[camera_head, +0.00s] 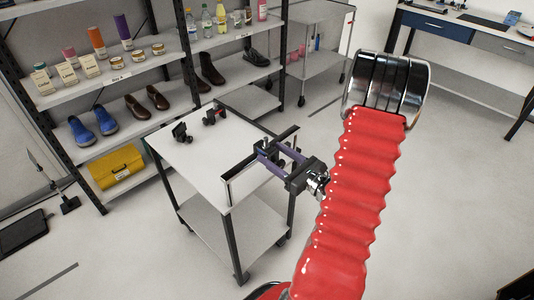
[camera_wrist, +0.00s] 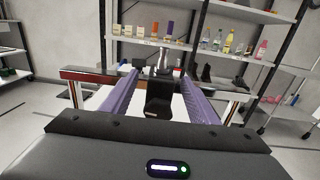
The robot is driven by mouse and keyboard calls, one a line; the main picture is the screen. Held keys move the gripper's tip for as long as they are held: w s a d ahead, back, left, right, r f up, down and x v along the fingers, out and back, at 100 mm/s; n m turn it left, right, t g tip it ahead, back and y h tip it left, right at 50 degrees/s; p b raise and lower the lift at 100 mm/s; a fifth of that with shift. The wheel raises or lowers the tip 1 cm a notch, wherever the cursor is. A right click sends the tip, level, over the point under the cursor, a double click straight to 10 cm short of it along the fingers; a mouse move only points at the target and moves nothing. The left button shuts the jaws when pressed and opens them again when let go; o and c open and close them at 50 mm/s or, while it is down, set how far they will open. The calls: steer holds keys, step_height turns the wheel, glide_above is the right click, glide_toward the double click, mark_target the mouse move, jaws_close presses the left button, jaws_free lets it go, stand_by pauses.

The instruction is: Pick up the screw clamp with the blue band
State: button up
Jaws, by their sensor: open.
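My gripper (camera_head: 262,158) is open over the near right part of the white cart top, with its purple fingers apart. In the wrist view, a dark screw clamp (camera_wrist: 159,96) with a silver screw at its top stands between the fingers, with room on both sides. In the head view, this clamp (camera_head: 265,144) is mostly hidden by the gripper, and a small hint of blue shows there. A black clamp (camera_head: 182,132) and a clamp with a red part (camera_head: 213,115) stand farther left on the cart.
The white cart (camera_head: 185,165) has bare room at its left and middle. Behind it, shelves (camera_head: 135,75) hold shoes, bottles, jars and boxes. A yellow case (camera_head: 117,167) sits low on the left.

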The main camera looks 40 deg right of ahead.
mark_target(267, 152)
steer(key=shift+w+a+f, duration=0.1)
steer(key=shift+w+f, duration=0.05)
steer(key=shift+w, duration=0.7)
steer(key=shift+w+a+f, duration=0.1)
steer(key=shift+w, duration=0.75)
steer(key=shift+c, duration=0.7)
steer(key=shift+w+d+r, duration=0.1)
steer(key=shift+d+r, duration=0.15)
jaws_close()
